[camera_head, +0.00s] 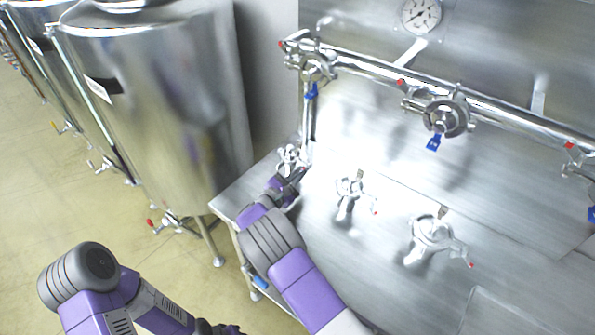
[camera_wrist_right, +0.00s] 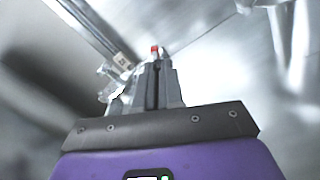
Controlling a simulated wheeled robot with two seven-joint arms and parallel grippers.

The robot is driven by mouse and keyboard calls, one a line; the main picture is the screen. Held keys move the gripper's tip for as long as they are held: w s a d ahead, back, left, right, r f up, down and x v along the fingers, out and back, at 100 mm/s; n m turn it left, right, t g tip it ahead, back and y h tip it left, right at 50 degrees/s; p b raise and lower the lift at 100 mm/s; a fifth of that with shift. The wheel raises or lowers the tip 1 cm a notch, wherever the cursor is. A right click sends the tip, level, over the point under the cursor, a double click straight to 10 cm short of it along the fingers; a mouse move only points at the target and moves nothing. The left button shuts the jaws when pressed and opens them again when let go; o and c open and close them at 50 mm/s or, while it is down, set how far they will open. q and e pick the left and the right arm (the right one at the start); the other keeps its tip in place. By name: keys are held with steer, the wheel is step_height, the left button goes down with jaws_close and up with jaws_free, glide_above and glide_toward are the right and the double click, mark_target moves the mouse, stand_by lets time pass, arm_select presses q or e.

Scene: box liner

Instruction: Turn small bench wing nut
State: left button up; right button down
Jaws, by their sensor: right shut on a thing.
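The small bench clamp (camera_head: 289,157) is a shiny metal fitting at the bench's far left corner, partly hidden by my right gripper (camera_head: 298,174). My right gripper's fingers also show in the right wrist view (camera_wrist_right: 157,78), close together. They are shut on the wing nut (camera_wrist_right: 154,49), whose red tip shows just beyond the fingertips. Part of the clear and metal clamp lies left of the fingers in that view. My left arm is at the lower left, and its dark gripper end (camera_head: 216,328) is at the bottom edge, too cut off to judge.
Two larger clamps, a middle one (camera_head: 350,187) and a right one (camera_head: 432,232), stand on the steel bench (camera_head: 345,262) to the right. A pipe (camera_head: 375,70) with valves and blue handles runs above. Steel tanks (camera_head: 160,100) stand at the left.

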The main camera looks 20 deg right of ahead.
steer(key=n+p, duration=0.1)
steer(key=n, duration=0.1)
steer(key=shift+r+n, duration=0.1)
steer(key=shift+n, duration=0.3)
steer(key=shift+n+p, duration=1)
steer(key=shift+n, duration=0.7)
steer(key=c, duration=1.3)
jaws_free()
steer(key=shift+o, duration=0.2)
steer(key=v, duration=0.7)
steer(key=shift+s+a, duration=0.2)
steer(key=shift+a, duration=0.05)
